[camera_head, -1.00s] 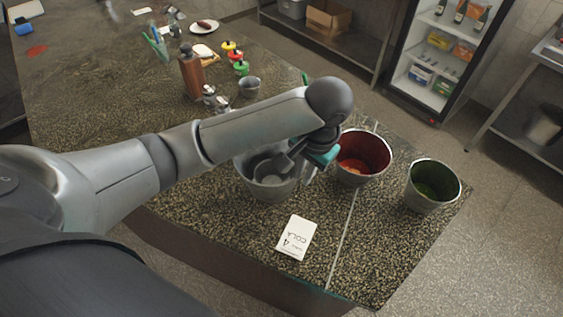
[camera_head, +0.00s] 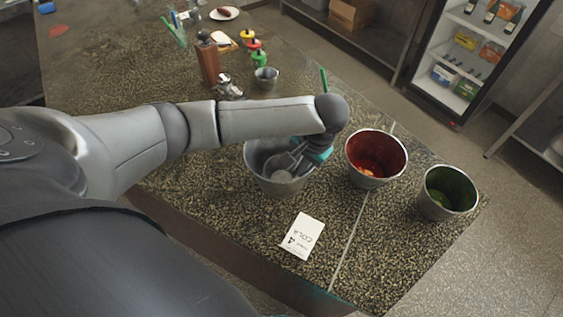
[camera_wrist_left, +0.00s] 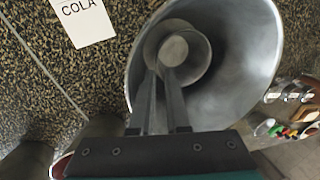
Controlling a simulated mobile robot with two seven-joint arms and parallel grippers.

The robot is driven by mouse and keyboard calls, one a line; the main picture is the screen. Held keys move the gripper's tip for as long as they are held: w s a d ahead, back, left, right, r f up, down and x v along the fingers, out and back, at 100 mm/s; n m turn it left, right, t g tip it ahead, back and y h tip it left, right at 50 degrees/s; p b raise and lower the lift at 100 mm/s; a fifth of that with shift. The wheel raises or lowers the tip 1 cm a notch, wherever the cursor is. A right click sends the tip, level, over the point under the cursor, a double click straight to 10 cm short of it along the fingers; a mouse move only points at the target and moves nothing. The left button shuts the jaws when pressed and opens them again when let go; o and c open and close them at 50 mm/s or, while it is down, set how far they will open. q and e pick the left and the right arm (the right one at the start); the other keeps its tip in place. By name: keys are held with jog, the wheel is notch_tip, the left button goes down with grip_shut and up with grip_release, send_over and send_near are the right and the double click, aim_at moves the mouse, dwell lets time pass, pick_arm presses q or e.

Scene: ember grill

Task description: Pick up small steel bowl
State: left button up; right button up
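The small steel bowl (camera_wrist_left: 197,60) sits inside a larger steel bucket (camera_wrist_left: 245,60). In the head view the small bowl (camera_head: 279,165) shows partly, inside the bucket (camera_head: 262,177) in front of my left arm. My left gripper (camera_head: 298,152) reaches down into the bucket from the right side. In the left wrist view the two dark fingers of my left gripper (camera_wrist_left: 161,70) are a little apart, with their tips at the near edge of the small bowl. Whether they touch its wall is not clear. My right gripper is not in view.
A red-lined bucket (camera_head: 361,176) and a green-lined bucket (camera_head: 437,208) stand to the right. A white COLA card (camera_head: 302,236) lies in front. A brown bottle (camera_head: 208,62), a small metal cup (camera_head: 266,78) and several sauce bottles stand behind my arm.

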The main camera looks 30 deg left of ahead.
pick_arm(q)
jog(key=x, duration=0.4)
jog(key=shift+s, duration=0.4)
jog(key=shift+f, duration=0.4)
grip_shut()
dwell(0.9)
